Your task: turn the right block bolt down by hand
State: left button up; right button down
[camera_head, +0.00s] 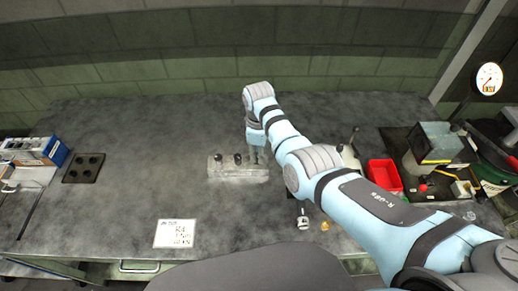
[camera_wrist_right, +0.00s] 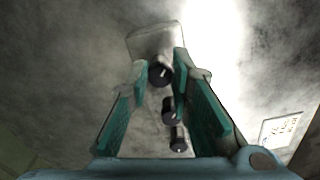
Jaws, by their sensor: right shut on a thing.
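A grey metal block (camera_head: 225,172) lies on the workbench, and two black bolts (camera_head: 237,158) stand in its left and middle parts. My right gripper (camera_head: 257,156) points down over the block's right end and hides the right bolt in the head view. In the right wrist view the block (camera_wrist_right: 150,40) runs away beneath the fingers. The right bolt's black head (camera_wrist_right: 160,74) sits between the fingertips of my right gripper (camera_wrist_right: 160,66), which is shut on it. The other two bolts (camera_wrist_right: 178,140) show between the teal finger pads. My left gripper is out of view.
A red bin (camera_head: 384,176) and a machine with a red knob (camera_head: 430,150) stand at the right. A dark plate with holes (camera_head: 84,168) and a blue-white box (camera_head: 35,152) are at the left. A printed card (camera_head: 176,233) lies in front. The bench behind the block is clear.

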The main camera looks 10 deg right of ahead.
jog(key=m+p, duration=0.1)
jog(key=m, duration=0.1)
jog(key=shift+s+a+m, duration=0.1)
jog(key=shift+s+m, duration=0.05)
jog(key=shift+m, duration=0.25)
jog(key=m+p, duration=0.1)
jog(key=m, duration=0.2)
jog(key=shift+m, duration=0.3)
jog(key=m, duration=0.4)
jog(key=shift+a+f+m, duration=0.1)
jog(key=shift+a+m, duration=0.05)
jog(key=shift+m, duration=0.15)
jog(key=m, duration=0.4)
jog(key=shift+a, duration=0.1)
jog(key=m, duration=0.5)
jog(key=shift+a, duration=0.1)
jog(key=m, duration=0.3)
jog(key=shift+m, duration=0.3)
jog(key=m, duration=0.3)
jog(key=shift+w+a+m, duration=0.1)
jog(key=shift+w+m, duration=0.2)
jog(key=shift+w+m+b, duration=0.1)
jog(key=shift+m+b, duration=0.3)
jog(key=shift+m, duration=1.6)
